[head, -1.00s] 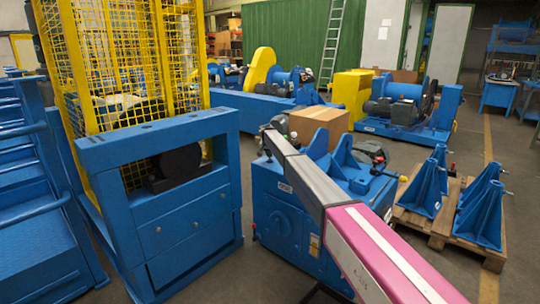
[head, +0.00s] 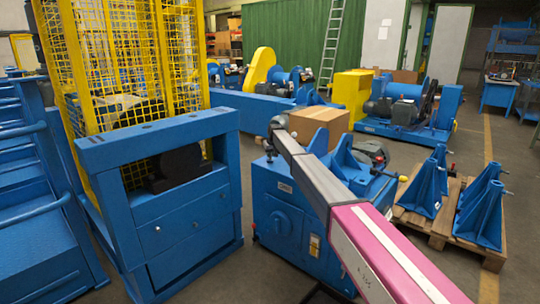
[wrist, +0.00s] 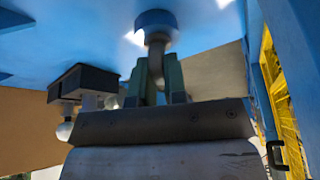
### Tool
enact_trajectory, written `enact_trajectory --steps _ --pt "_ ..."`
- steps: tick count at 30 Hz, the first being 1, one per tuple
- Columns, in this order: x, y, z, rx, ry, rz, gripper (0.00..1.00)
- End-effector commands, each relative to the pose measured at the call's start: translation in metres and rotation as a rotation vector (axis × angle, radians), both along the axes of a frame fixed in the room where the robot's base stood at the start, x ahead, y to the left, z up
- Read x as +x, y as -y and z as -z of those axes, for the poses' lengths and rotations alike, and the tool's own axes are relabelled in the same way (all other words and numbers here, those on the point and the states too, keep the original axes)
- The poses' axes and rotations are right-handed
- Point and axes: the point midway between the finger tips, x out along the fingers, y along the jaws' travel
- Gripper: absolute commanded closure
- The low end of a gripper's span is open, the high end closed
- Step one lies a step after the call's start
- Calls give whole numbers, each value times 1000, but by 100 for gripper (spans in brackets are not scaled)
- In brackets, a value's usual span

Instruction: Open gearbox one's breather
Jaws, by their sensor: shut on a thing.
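A blue gearbox-like housing (head: 287,217) stands in the middle of the head view, beneath my arm. In the wrist view a blue surface (wrist: 215,15) fills the top, with a round blue boss and a grey stem-like part, which appears to be the breather (wrist: 157,37). My gripper (wrist: 160,82) is shut on this grey part, its two greenish fingers on either side of it. In the head view the arm's end lies above the housing's rear left, and the fingers are not clearly visible. Whether the breather is open cannot be told.
A dark box-shaped fitting (wrist: 82,82) sits close left of the fingers. A cardboard box (head: 322,125) is behind the housing. A blue frame with a yellow mesh guard (head: 125,60) stands left. A pallet (head: 440,225) with blue brackets lies right.

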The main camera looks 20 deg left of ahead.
Motion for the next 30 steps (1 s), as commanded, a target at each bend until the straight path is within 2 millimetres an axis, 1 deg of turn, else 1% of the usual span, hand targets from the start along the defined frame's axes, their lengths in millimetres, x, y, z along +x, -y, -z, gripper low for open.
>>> enact_trajectory --steps 6,12,28,29,30 --pt "0 0 0 1 -1 -121 100" --pt "0 0 0 -1 -2 -179 100" --pt "-1 0 1 -2 -2 -200 100" --pt "-1 0 1 -2 -2 -200 81" --pt "0 0 0 -1 -2 -200 68"
